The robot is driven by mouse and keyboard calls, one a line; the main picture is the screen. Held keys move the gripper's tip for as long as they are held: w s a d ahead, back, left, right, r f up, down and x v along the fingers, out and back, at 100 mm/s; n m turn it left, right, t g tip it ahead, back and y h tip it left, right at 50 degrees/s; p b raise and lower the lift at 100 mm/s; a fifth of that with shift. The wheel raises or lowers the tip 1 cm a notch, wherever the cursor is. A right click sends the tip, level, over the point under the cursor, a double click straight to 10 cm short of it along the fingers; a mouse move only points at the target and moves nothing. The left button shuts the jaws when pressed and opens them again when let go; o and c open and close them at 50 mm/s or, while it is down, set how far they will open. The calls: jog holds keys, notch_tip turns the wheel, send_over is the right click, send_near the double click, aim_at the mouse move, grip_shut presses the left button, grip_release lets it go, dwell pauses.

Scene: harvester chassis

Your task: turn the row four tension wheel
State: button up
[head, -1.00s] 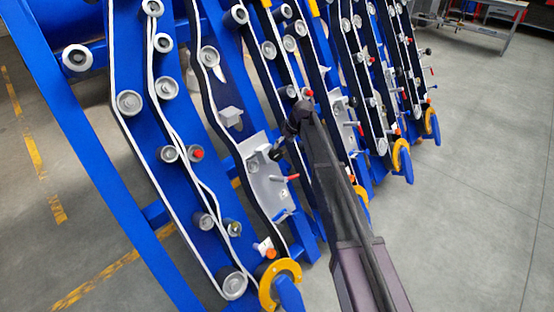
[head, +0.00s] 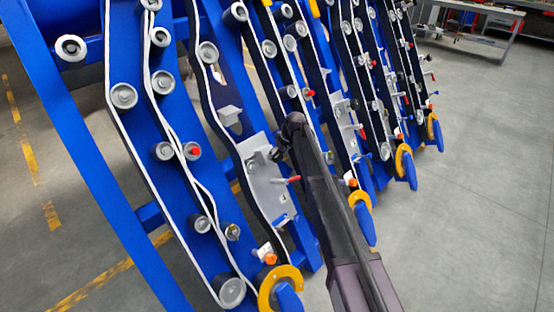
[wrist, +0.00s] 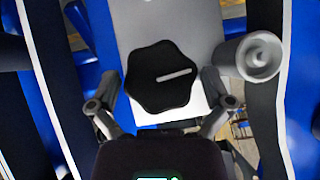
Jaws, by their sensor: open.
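A black lobed tension wheel (wrist: 160,77) with a pale line across its face sits in front of a light grey plate in the wrist view. My gripper (wrist: 163,88) is open, with one finger on each side of the wheel's lower half. Small gaps seem to show between fingers and wheel; contact is not clear. In the head view my dark arm reaches up from the lower right, and my gripper (head: 282,142) is at the grey plate (head: 264,185). The wheel cannot be told apart from my gripper there. The row number is not readable.
A grey roller (wrist: 258,55) stands close to the right finger in the wrist view. Blue row frames with white-edged belts and several rollers, such as one roller (head: 124,96), crowd both sides. A red-tipped pin (head: 293,180) sticks out near my arm. Open floor (head: 480,170) lies right.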

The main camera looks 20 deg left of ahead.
jog(key=shift+a+f, duration=0.1)
jog(key=shift+f, duration=0.1)
jog(key=c, duration=0.9)
jog(key=shift+m, duration=0.3)
jog(key=m+g+y+b, duration=0.2)
jog(key=m+g, duration=0.1)
jog(key=shift+f, duration=0.15)
jog(key=m+g+y+b, duration=0.1)
jog(key=m+b, duration=0.1)
jog(key=shift+m+y, duration=0.3)
jog(key=shift+m, duration=0.1)
jog(key=shift+s+m+g+y+b, duration=0.1)
jog(key=shift+m+g+y+b, duration=0.25)
jog(key=shift+m+b, duration=0.35)
